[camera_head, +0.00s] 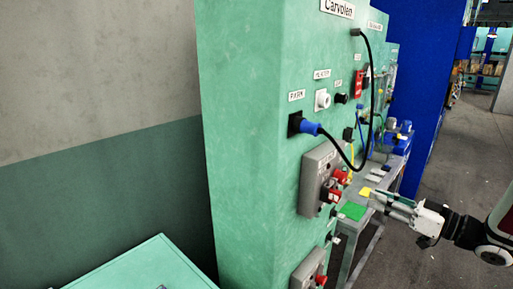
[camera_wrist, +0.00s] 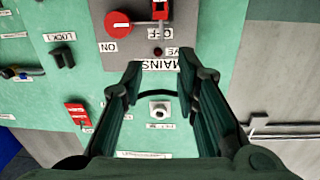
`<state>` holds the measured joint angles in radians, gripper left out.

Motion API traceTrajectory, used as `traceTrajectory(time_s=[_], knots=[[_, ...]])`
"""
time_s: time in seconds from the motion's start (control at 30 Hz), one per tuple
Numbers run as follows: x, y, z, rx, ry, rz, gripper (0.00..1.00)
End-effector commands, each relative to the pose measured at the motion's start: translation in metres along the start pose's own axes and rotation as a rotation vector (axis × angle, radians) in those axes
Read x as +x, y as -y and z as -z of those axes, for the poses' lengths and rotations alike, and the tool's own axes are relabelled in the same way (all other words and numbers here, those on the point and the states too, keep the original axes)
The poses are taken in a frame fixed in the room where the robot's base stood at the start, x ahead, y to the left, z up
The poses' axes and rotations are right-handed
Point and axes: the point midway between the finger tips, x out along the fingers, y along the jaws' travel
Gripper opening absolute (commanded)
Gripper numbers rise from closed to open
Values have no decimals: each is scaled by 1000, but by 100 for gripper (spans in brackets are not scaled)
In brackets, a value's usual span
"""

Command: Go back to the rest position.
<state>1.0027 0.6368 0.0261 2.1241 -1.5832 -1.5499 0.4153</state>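My gripper (camera_head: 388,203) is at the right in the head view, in front of the green press cabinet (camera_head: 250,130) and apart from its panel. In the wrist view my gripper (camera_wrist: 160,70) points at the panel, with its two dark fingers spread wide and nothing held between them. The grey mains box (camera_wrist: 140,58) with a red rotary knob (camera_wrist: 118,24) lies beyond the fingertips. A small round white-rimmed fitting (camera_wrist: 159,111) shows between the fingers. Whether any fingertip touches the panel cannot be told.
A blue plug (camera_head: 308,127) with a black cable juts from the cabinet. Another grey box (camera_head: 309,272) is lower down. A grey table (camera_head: 378,215) stands behind my gripper. A green-topped surface (camera_head: 140,268) is at lower left. Open floor (camera_head: 460,150) lies to the right.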

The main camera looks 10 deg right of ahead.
Motion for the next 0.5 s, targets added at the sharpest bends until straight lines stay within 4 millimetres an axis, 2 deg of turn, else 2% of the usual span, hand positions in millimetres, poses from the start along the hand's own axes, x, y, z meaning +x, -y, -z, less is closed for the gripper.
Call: traceTrajectory(time_s=[0.17, 0.3, 0.4, 0.5], knots=[[35, -16, 12, -103, 110, -97, 28], [70, -35, 35, -222, 255, -264, 28], [84, -42, 55, -280, 345, -393, 28], [91, -39, 75, -308, 425, -515, 28]])
